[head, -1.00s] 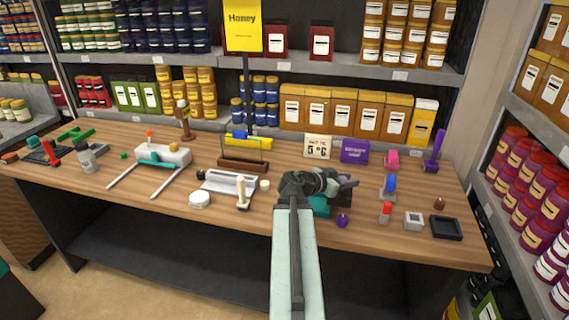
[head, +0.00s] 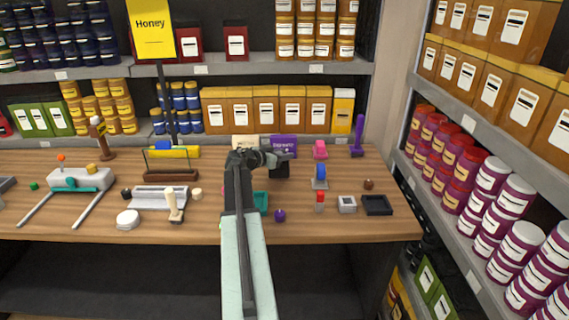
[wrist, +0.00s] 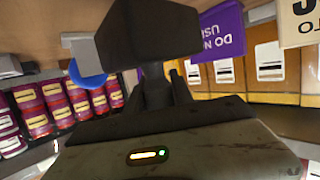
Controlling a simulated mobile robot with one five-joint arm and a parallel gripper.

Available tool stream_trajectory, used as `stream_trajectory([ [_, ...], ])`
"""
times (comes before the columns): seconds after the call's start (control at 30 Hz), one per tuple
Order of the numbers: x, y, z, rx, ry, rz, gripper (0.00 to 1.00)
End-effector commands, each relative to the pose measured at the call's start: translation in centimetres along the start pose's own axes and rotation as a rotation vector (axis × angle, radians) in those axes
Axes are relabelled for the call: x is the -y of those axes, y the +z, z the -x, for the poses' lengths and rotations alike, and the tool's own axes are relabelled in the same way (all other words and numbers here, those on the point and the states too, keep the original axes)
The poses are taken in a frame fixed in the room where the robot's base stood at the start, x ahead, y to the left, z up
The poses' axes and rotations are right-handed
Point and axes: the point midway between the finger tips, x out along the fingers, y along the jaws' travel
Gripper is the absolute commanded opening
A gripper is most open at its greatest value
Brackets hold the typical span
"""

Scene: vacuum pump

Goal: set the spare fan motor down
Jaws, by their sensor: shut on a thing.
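The spare fan motor appears to be the dark block (head: 280,170) at the end of my arm in the head view. It fills the upper middle of the wrist view as a black block (wrist: 150,35). My gripper (head: 268,158) is shut on it, over the back middle of the wooden workbench (head: 330,228), in front of the purple sign (head: 284,146). The dark fingers rise to the block in the wrist view (wrist: 160,88). I cannot tell the gap between the block and the bench top.
A blue-topped device (head: 320,177), a red-topped item (head: 320,202), a grey block (head: 347,204) and a black tray (head: 377,205) stand to the right. A teal item (head: 261,203) and purple knob (head: 280,215) lie nearer. Bare bench shows at the front right.

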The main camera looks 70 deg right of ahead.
Motion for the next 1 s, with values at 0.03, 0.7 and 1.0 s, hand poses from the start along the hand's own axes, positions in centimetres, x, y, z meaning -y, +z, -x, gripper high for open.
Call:
stream_trajectory([
  [0.03, 0.0, 1.2, -0.5, -0.001, 0.000, 0.001, 0.00],
  [0.7, -0.1, 3.6, -1.2, 0.000, 0.001, 0.000, 0.50],
  [1.0, -0.1, 3.4, -1.1, 0.000, 0.002, 0.000, 0.50],
])
